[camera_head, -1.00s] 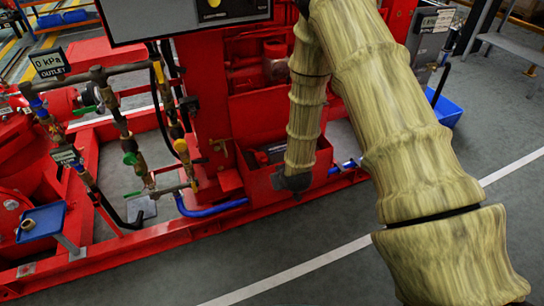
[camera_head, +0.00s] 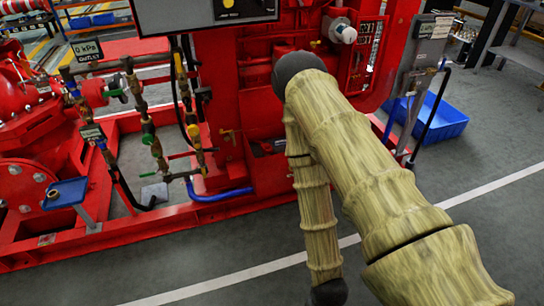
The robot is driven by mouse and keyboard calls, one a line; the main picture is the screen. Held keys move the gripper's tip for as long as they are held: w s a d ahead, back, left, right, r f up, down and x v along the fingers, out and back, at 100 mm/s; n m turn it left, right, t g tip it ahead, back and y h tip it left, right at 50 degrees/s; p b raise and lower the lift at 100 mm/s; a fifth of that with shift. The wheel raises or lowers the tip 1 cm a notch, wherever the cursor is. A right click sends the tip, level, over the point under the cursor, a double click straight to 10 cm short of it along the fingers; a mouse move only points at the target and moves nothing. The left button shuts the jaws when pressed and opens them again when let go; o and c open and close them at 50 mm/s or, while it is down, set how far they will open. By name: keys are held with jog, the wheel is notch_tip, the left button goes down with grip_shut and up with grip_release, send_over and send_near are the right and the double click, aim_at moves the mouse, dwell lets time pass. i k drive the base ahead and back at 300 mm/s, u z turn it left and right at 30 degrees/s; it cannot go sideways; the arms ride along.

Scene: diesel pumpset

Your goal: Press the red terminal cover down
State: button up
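I cannot make out the red terminal cover. A red open-topped box (camera_head: 268,172) sits low on the red pumpset frame, mostly behind my arm. A dark piece shows at its top edge, too small to identify. My pale, ridged arm crosses the middle and lower right of the view. Its thinner section hangs down in front of the box and ends in a dark joint at the bottom edge. My gripper is not in view, so its fingers and anything near them are hidden.
Pipes with valves and a kPa display (camera_head: 83,50) stand at the left. A small blue tray (camera_head: 64,193) is at the far left. A blue bin (camera_head: 440,118) sits on the floor at the right. Open grey floor with a white line (camera_head: 480,193) lies in front.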

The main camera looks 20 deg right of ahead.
aim_at(266, 148)
jog(key=z, duration=0.5)
jog(key=i, duration=1.15)
jog(key=u, duration=0.45)
